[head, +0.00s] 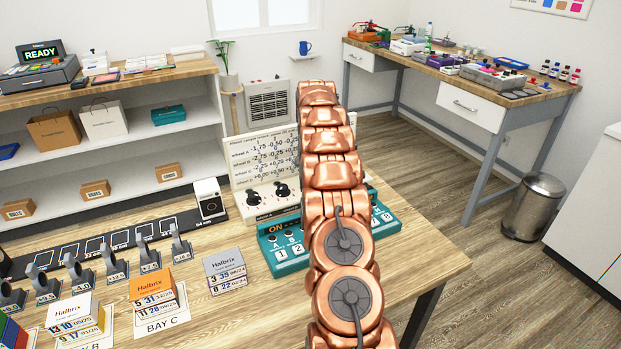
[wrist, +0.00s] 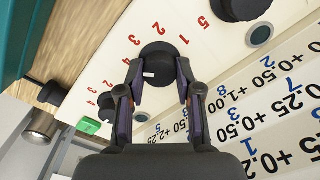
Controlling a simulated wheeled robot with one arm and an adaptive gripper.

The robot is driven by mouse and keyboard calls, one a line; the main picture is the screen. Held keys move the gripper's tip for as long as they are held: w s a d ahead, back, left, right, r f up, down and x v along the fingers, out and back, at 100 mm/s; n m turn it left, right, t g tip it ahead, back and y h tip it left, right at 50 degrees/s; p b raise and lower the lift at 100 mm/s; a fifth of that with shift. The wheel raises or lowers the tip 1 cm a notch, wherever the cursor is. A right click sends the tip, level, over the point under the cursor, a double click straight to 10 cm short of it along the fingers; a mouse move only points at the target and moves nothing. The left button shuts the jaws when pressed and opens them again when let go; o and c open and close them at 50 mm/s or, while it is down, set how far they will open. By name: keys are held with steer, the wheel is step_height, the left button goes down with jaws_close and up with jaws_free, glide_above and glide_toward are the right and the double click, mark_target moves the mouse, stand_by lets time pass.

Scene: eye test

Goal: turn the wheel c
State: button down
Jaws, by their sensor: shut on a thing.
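A cream board (head: 239,181) on the front table carries a printed table of wheel rows and a row of black wheels. Two wheels (head: 282,191) show left of my arm in the head view; my arm hides the rest. In the wrist view, my gripper (wrist: 158,83) is shut on a black wheel (wrist: 158,54) with a small white mark. Red 1, 2 and 3 stand around its far side. Another black wheel (wrist: 240,7) is at upper right, and a dark knob (wrist: 52,93) at left. No letter is readable beside the held wheel. My gripper is hidden in the head view.
A teal box (head: 285,262) with numbered keys and an ON display stands before the board. Lens stands (head: 150,261) and Halbrix boxes (head: 152,287) fill the table's left. In the wrist view, a green block (wrist: 88,126) lies left of my gripper.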

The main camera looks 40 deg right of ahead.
steer(key=shift+n, duration=0.7)
steer(key=c, duration=0.8)
jaws_free()
steer(key=shift+o, duration=0.2)
steer(key=shift+r, duration=0.15)
steer(key=shift+r, duration=3.6)
